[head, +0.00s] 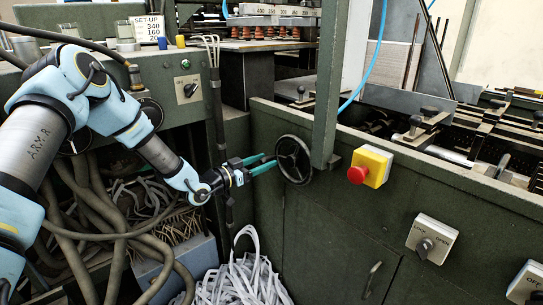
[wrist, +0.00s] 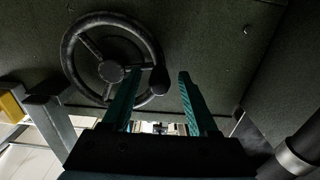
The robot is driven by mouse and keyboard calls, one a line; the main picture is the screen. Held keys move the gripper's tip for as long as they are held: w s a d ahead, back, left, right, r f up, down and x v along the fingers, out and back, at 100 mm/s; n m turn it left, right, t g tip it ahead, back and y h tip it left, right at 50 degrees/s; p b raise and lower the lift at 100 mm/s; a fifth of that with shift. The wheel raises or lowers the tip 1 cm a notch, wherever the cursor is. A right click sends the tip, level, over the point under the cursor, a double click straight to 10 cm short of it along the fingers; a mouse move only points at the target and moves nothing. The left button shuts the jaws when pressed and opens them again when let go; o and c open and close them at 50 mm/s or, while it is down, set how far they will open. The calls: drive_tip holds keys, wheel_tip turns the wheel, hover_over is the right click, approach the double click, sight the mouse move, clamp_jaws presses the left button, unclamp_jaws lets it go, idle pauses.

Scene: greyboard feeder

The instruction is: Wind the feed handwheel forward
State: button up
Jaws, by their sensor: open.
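The feed handwheel (head: 294,159) is a dark spoked wheel on the green machine's side panel. It also shows in the wrist view (wrist: 110,71), upper left, with a black handle knob (wrist: 158,80) on its rim. My gripper (head: 266,164) is just left of the wheel in the head view, its green fingers pointing at it. In the wrist view my gripper (wrist: 159,76) is open, and the knob appears between the two fingertips. I cannot tell whether a finger touches the knob or wheel.
A red stop button on a yellow box (head: 370,167) sits right of the wheel, beyond a green post (head: 328,90). A rotary switch (head: 432,238) is lower right. Hoses (head: 120,230) and a heap of pale strips (head: 245,275) lie below my arm.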

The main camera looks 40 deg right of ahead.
sight(271, 158)
drive_tip(key=shift+s+d+p, duration=0.1)
drive_tip(key=shift+d+p, duration=0.2)
drive_tip(key=shift+d, duration=1.6)
drive_tip(key=shift+c, duration=0.4)
clamp_jaws()
